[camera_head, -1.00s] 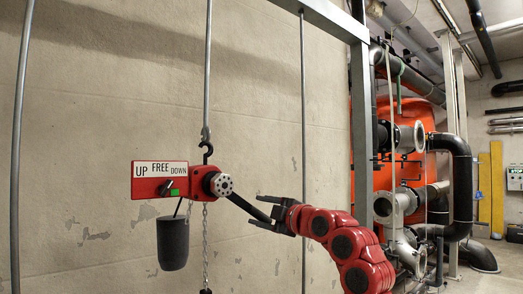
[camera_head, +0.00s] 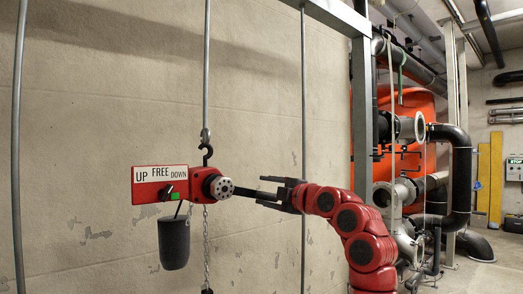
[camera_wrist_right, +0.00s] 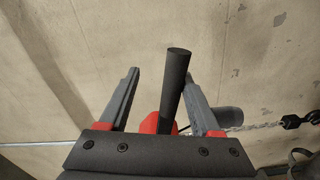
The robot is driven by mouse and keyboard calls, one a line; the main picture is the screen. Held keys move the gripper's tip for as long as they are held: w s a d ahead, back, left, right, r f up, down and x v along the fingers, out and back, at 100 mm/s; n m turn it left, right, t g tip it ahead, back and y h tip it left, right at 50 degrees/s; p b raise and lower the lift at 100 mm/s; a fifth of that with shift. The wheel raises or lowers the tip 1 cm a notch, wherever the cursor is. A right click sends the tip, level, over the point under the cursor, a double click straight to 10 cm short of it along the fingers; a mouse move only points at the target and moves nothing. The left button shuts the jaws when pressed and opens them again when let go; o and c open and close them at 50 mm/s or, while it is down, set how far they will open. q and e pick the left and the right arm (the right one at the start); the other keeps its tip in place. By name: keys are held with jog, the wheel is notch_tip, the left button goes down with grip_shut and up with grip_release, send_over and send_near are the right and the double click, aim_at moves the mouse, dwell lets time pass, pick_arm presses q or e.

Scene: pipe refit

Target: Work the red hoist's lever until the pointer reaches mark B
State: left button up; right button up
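The red hoist (camera_head: 203,184) hangs on a dark hook from a grey rod by the wall. Its plate (camera_head: 150,192) reads UP, FREE, DOWN, with a small black knob and a green patch beneath the DOWN end. The black lever (camera_head: 246,192) points right from the hub, almost level. My right gripper (camera_head: 272,194) is at the lever's outer end. In the right wrist view the lever (camera_wrist_right: 172,95) stands between the two spread fingers (camera_wrist_right: 168,85), nearer the right one; contact is unclear. No pointer or mark B is visible. My left gripper is out of view.
A dark chain bag (camera_head: 173,243) hangs below the hoist, beside a thin chain (camera_head: 206,250). A vertical rod (camera_head: 303,130) stands behind my right arm. A grey steel frame (camera_head: 361,110), pipes and an orange tank (camera_head: 365,140) are on the right.

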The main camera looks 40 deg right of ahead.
notch_tip(320, 180, up, 4)
jog(key=n+p, duration=0.1)
jog(key=p, duration=0.2)
jog(key=shift+d+f, duration=0.1)
jog(key=shift+f, duration=0.05)
jog(key=shift+n, duration=0.3)
jog(key=r, duration=0.1)
jog(key=r+p, duration=0.2)
jog(key=shift+a+r+n, duration=0.15)
jog(key=shift+a+n, duration=0.15)
jog(key=shift+n, duration=0.1)
jog(key=shift+s+a, duration=0.1)
jog(key=shift+s, duration=0.3)
jog(key=s+b, duration=0.3)
jog(key=s, duration=0.5)
jog(key=shift+d, duration=0.35)
